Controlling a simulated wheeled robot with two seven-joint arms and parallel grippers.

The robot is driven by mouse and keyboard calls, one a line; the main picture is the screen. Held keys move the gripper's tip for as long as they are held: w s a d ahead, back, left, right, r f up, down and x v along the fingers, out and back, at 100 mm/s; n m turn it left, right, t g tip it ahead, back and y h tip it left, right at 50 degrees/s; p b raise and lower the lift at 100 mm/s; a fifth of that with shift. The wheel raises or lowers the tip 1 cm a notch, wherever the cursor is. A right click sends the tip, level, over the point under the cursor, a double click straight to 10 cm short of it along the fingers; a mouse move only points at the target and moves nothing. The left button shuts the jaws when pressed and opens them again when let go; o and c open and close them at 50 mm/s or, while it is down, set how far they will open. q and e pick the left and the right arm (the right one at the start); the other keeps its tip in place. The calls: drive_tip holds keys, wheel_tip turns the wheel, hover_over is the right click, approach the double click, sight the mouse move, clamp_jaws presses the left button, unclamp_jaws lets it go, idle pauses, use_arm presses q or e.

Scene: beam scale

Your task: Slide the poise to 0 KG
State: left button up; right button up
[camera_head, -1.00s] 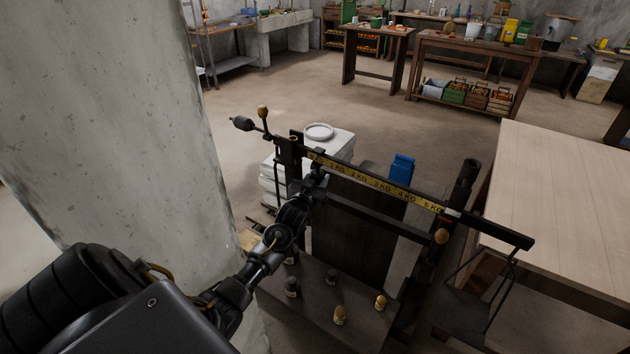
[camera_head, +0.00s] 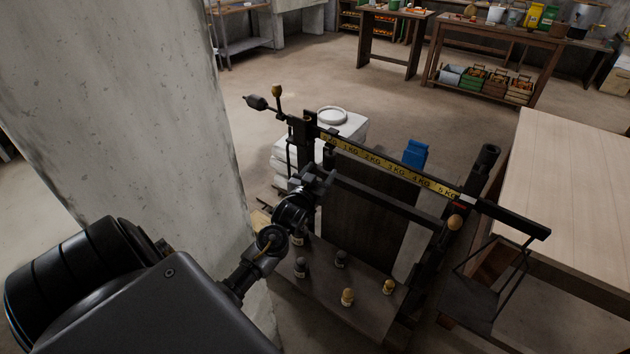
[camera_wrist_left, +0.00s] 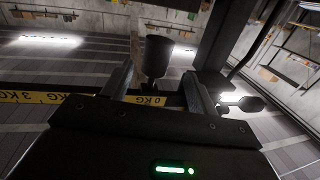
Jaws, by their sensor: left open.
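The beam scale's dark beam (camera_head: 500,213) slopes down to the right in the head view and carries a yellow strip (camera_head: 385,165) marked in KG. A dark cup-shaped piece, apparently the poise (camera_wrist_left: 157,55), sits by the 0 KG label in the left wrist view. In the head view a small dark piece, likely this poise (camera_head: 329,155), hangs below the strip's left end. My left gripper (camera_head: 322,171) is just below and in front of that end. Its open fingers (camera_wrist_left: 160,88) stand apart on both sides of the poise; contact cannot be told. My right gripper is out of view.
A concrete pillar (camera_head: 110,110) stands close at the left. A pale wooden table (camera_head: 570,180) is at the right beside the hanging pan (camera_head: 475,295). Several small weights, one brass-coloured (camera_head: 347,297), stand on the scale's base.

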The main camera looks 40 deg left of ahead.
use_arm(q)
drive_tip(key=shift+v, duration=1.95)
drive_tip(key=s+d+f+m+g+h, duration=0.2)
drive_tip(key=s+d+f+g+h, duration=0.2)
drive_tip(key=s+d+f+g, duration=0.55)
drive_tip(key=s+d+f+m+g, duration=0.1)
drive_tip(key=s+d, duration=0.3)
drive_tip(key=s, duration=0.3)
drive_tip(key=s+d+f+m+g+h, duration=0.1)
drive_tip(key=s+d+f+g, duration=0.15)
drive_tip(key=s, duration=0.45)
drive_tip(key=s+d+m, duration=0.1)
drive_tip(key=s+d, duration=0.3)
drive_tip(key=s, duration=0.3)
wheel_tip(320, 180, down, 25)
drive_tip(key=s+g, duration=0.2)
drive_tip(key=s+a+f+g, duration=0.1)
drive_tip(key=s+a+f, duration=0.1)
drive_tip(key=s+f, duration=1.4)
drive_tip(key=shift+s+a+f, duration=0.15)
drive_tip(key=shift+s+f, duration=0.25)
drive_tip(key=shift+f, duration=0.15)
